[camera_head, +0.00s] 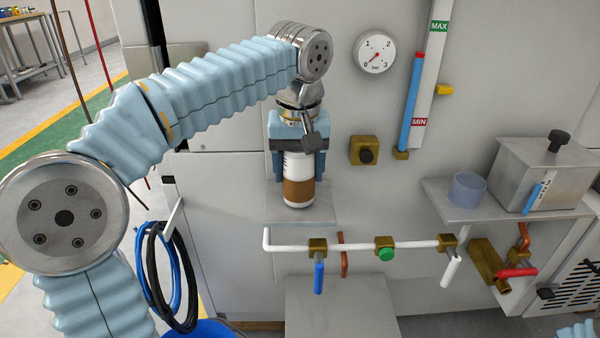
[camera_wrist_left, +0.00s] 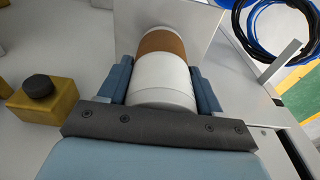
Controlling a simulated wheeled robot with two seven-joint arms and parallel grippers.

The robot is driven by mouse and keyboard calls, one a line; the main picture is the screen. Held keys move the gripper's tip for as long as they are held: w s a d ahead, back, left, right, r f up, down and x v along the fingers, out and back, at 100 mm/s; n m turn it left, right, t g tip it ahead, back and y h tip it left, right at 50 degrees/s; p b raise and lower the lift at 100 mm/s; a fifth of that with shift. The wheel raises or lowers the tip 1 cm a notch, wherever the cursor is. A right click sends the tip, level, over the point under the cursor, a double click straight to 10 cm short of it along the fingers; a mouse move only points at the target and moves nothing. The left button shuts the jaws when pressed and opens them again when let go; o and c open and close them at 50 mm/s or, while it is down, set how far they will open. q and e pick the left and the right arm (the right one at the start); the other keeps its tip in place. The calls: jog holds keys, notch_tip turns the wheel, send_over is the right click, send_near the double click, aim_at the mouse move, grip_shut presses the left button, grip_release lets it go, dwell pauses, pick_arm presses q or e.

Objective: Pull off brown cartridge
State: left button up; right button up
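The cartridge, white with a wide brown band, is upright in the head view (camera_head: 298,192), over a small metal shelf (camera_head: 322,212) on the machine front. It also shows in the left wrist view (camera_wrist_left: 163,72), with its brown band away from my palm. My left gripper (camera_head: 299,165) comes down from above, its two blue fingers on either side of the cartridge. In the left wrist view the fingers (camera_wrist_left: 160,85) lie against its white sides with no clear gap. The cartridge's top is hidden by my gripper. My right gripper is out of view.
A white pipe (camera_head: 350,246) with blue and white valve handles runs below the shelf. A pressure gauge (camera_head: 375,52), a brass block with a black knob (camera_head: 364,150) and a level tube (camera_head: 412,100) are to the right. Coiled hoses (camera_head: 170,275) hang at left.

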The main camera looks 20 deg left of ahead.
pick_arm(q)
jog(key=shift+c, duration=1.2)
jog(key=o, duration=0.4)
jog(key=shift+c, duration=0.2)
jog(key=c, duration=0.5)
jog(key=shift+r+p, duration=0.85)
jog(key=shift+p, duration=0.1)
jog(key=shift+c, duration=0.2)
jog(key=shift+r+p, duration=1.55)
jog(key=shift+p, duration=0.2)
jog(key=shift+r, duration=0.1)
notch_tip(320, 180, up, 3)
jog(key=p, duration=0.3)
